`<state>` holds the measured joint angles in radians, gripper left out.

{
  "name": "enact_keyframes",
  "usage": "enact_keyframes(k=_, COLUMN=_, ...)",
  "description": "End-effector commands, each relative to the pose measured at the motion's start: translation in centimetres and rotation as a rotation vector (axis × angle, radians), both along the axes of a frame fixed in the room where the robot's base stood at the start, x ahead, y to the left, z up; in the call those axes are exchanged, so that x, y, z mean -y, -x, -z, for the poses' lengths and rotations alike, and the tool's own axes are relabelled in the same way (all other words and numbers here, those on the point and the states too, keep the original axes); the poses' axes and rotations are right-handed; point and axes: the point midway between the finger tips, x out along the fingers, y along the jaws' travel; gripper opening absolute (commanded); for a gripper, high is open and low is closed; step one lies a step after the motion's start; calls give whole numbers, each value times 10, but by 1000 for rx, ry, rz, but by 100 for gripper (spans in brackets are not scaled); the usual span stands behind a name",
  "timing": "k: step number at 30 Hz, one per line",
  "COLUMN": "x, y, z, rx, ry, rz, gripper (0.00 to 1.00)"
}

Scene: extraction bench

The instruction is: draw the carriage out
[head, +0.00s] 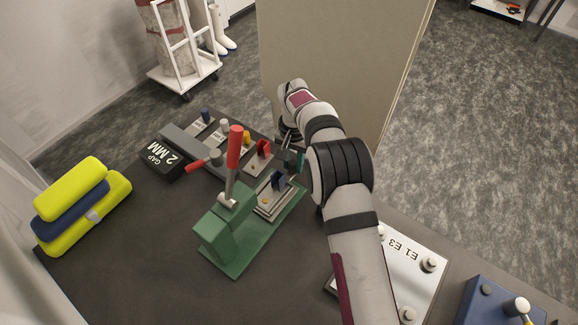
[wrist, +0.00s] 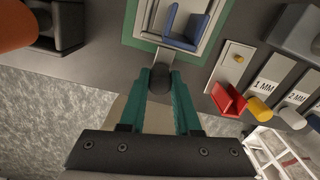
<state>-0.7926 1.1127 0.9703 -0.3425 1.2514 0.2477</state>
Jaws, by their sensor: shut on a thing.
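The carriage (head: 277,203) is a pale metal slide on the green base of a press (head: 228,232), with a blue upright piece (head: 278,180) on it. The press has a tall lever with a red handle (head: 234,148). In the wrist view the carriage (wrist: 163,14) shows at the top, with its blue piece (wrist: 185,27) and a dark round knob (wrist: 153,86) at its near end. My gripper (head: 293,160) is at the carriage's far end. In the wrist view its teal fingers (wrist: 160,82) are shut on the knob from both sides.
A red clamp piece (head: 258,158) on a metal plate stands close behind the carriage, with several coloured knobs beyond. A black "GAP 2 MM" sign (head: 163,160) stands left. A white panel (head: 413,262) lies right of my arm. A beige partition (head: 340,70) stands behind my gripper.

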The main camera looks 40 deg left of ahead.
Motion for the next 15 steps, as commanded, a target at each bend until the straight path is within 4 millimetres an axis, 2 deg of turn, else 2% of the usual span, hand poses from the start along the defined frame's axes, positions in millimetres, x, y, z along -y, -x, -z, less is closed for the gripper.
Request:
enact_keyframes(k=3, x=0, y=-5, z=-2, rx=14, ry=-5, rz=-3, gripper=0)
enact_keyframes(k=4, x=0, y=-5, z=-2, rx=15, ry=-5, rz=-3, gripper=34)
enact_keyframes(k=9, x=0, y=-4, z=-1, rx=12, ry=-3, rz=-2, gripper=62)
enact_keyframes(k=15, x=0, y=-3, z=-1, rx=9, ry=-2, rz=-1, gripper=62)
